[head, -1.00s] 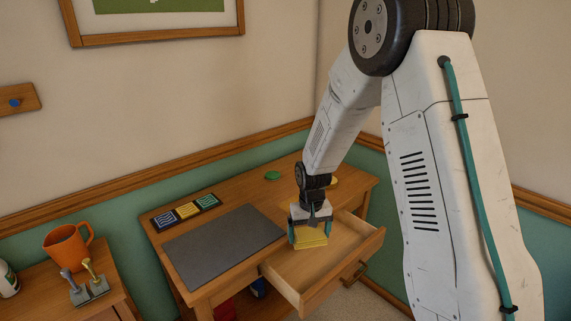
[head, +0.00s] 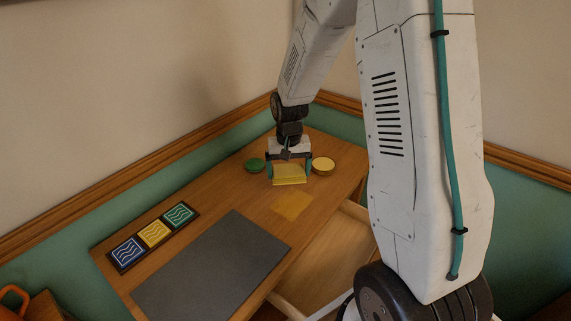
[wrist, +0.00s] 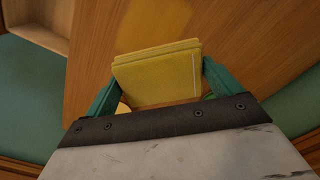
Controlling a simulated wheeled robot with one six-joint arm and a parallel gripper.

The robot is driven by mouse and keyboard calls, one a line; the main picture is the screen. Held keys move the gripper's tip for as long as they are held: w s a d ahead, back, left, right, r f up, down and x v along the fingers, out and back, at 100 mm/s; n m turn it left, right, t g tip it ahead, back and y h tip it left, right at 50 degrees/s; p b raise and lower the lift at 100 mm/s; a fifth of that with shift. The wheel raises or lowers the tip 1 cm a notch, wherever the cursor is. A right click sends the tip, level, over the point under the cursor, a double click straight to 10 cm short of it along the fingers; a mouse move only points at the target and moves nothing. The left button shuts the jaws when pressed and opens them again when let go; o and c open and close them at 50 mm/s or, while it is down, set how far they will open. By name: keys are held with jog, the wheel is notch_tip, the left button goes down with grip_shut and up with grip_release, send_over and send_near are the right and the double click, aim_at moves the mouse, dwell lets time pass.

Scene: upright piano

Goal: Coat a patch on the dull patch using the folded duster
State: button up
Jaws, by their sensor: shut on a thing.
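My gripper (head: 290,173) is shut on a folded yellow duster (head: 289,176), held over the back right part of the wooden desk (head: 215,200). In the wrist view the duster (wrist: 157,76) sits between the two green fingers. A flat square patch (head: 292,206), yellowish against the wood, lies on the desk just in front of the duster. The patch (wrist: 155,18) also shows beyond the duster in the wrist view. The duster looks apart from the patch; whether it touches the desk I cannot tell.
A green round tin (head: 254,165) and a yellow round tin (head: 323,165) flank my gripper. A grey mat (head: 212,270) and a strip of blue, yellow and green tiles (head: 154,235) lie to the left. The drawer (head: 325,270) is open at the front. Walls close off the back.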

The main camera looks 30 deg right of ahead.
aim_at(288, 195)
jog(key=shift+s+f, duration=0.1)
jog(key=shift+f, duration=3.5)
jog(key=shift+w+d+f, duration=0.1)
jog(key=shift+w+d, duration=0.2)
jog(key=shift+d, duration=0.3)
jog(key=shift+c, duration=0.7)
jog(key=shift+w+d, duration=0.25)
jog(key=shift+d, duration=0.3)
jog(key=shift+w+d, duration=0.2)
jog(key=shift+d, duration=0.3)
jog(key=shift+s+a, duration=0.35)
jog(key=shift+a, duration=0.55)
jog(key=shift+s+a, duration=0.35)
jog(key=shift+a, duration=0.55)
jog(key=shift+d+r, duration=0.1)
jog(key=shift+r, duration=3.95)
